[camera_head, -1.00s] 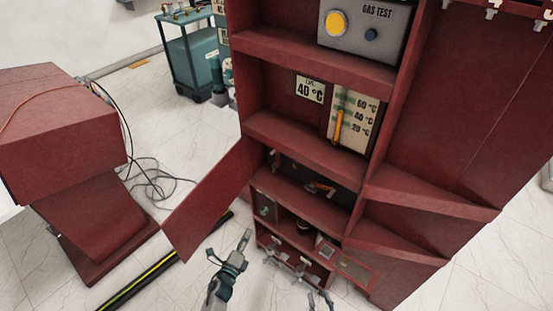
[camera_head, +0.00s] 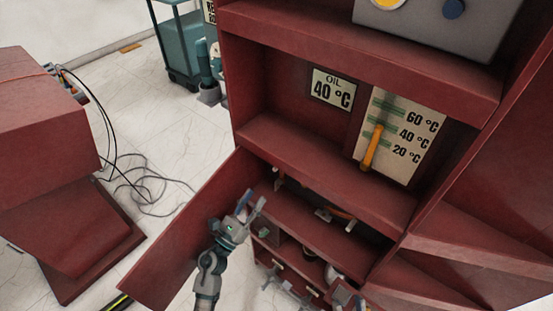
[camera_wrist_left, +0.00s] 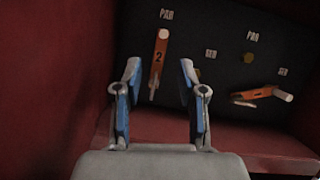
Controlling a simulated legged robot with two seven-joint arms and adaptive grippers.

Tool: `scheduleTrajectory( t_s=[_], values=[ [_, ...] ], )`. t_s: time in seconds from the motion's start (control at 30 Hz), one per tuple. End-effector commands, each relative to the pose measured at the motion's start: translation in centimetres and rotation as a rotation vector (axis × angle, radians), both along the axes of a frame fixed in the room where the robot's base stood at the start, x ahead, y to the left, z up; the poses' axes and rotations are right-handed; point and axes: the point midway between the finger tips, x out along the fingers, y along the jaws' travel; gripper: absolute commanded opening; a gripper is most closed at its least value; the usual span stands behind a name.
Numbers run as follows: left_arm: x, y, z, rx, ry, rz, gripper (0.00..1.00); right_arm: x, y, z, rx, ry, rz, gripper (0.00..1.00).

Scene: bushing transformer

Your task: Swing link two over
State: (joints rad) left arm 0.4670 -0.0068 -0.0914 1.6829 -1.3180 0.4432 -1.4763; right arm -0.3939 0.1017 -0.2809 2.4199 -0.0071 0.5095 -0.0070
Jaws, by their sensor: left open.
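Link two, an orange bar marked "2" (camera_wrist_left: 158,60), is on the dark back panel in the left wrist view. In the head view my left gripper (camera_head: 250,207) is at the left front of the cabinet's lower compartment. My right gripper is not in view.
The open red door (camera_head: 185,235) is left of my left arm. A shelf (camera_head: 325,175) overhangs the compartment.

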Motion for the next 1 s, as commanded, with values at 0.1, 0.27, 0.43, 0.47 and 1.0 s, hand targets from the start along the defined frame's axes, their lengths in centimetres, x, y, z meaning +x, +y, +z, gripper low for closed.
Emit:
scheduleTrajectory(
  t_s=[0.1, 0.27, 0.43, 0.47, 1.0],
  values=[
    [1.1, -0.9, 0.6, 0.000, -0.001, -0.002, 0.40, 0.0, -0.3, 0.0, 0.004, -0.005, 0.001, 0.40],
    [3.6, -2.8, 1.8, 0.002, -0.002, -0.003, 0.40, -0.2, -0.5, 0.0, 0.014, -0.024, 0.000, 0.40],
    [6.5, -4.4, 2.9, 0.001, 0.002, -0.002, 0.40, -0.8, -0.6, 0.4, 0.031, -0.073, -0.002, 0.40],
    [6.9, -4.6, 3.1, 0.000, 0.002, -0.002, 0.40, -0.9, -0.6, 0.5, 0.033, -0.084, -0.002, 0.40],
    [9.3, -6.2, 4.4, 0.000, 0.002, -0.003, 0.40, -2.0, -0.9, 1.2, 0.062, -0.168, -0.005, 0.40]
  ],
)
